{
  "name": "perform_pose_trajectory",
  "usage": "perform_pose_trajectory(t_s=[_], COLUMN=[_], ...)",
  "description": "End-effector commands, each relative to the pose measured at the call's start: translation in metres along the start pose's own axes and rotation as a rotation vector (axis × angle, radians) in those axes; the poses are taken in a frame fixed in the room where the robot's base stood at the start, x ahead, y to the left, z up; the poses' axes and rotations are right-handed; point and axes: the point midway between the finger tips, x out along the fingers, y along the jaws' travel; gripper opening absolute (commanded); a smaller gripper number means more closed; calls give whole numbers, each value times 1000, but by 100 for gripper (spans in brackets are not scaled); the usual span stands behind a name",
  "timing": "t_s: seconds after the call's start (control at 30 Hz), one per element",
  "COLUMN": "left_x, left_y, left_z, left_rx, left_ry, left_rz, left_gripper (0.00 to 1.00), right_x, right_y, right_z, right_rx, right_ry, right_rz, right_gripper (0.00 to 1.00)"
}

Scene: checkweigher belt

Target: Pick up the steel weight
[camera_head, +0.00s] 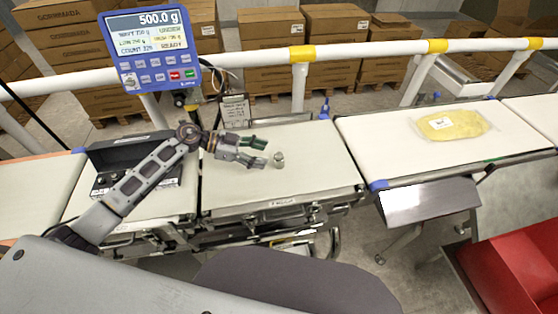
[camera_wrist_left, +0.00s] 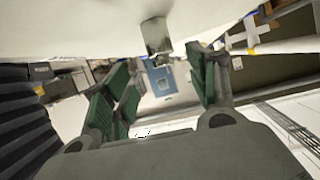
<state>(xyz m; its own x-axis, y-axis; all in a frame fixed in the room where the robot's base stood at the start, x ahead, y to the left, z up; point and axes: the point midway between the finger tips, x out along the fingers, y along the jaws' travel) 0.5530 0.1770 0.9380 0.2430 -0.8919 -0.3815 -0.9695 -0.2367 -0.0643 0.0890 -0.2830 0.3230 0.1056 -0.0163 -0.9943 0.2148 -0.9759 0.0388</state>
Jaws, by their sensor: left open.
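The steel weight (camera_head: 278,159) is a small shiny cylinder standing on the white weighing belt (camera_head: 310,180). My left gripper (camera_head: 260,153) is open, low over the belt, with its green-padded fingers pointing right toward the weight. The weight is just beyond the fingertips, and I see no contact. In the left wrist view the weight (camera_wrist_left: 157,38) shows ahead of the open fingers (camera_wrist_left: 160,85), with its knob toward the picture's middle. My right gripper is not in view.
A blue display (camera_head: 155,48) reading 500.0 g stands behind the belt. An open black case (camera_head: 110,178) lies left under my left arm. A yellow package (camera_head: 450,125) lies on the right belt, and a red bin (camera_head: 515,265) stands lower right. A white rail runs behind.

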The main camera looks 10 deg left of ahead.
Motion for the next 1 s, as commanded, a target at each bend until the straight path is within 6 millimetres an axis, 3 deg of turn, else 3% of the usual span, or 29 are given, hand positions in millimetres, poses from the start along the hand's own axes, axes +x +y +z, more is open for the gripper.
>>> perform_pose_trajectory(t_s=[0.2,0.73,1.0], left_x=[16,20,36], left_y=[0,0,-2], left_z=[-1,0,-1], left_rx=[0,0,0], left_ry=[1,0,2], left_rz=[0,1,1], left_gripper=[58,58,58], right_x=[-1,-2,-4], right_y=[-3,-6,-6], right_z=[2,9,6], right_rx=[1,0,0], right_ry=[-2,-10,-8], right_rz=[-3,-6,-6], right_gripper=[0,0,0])
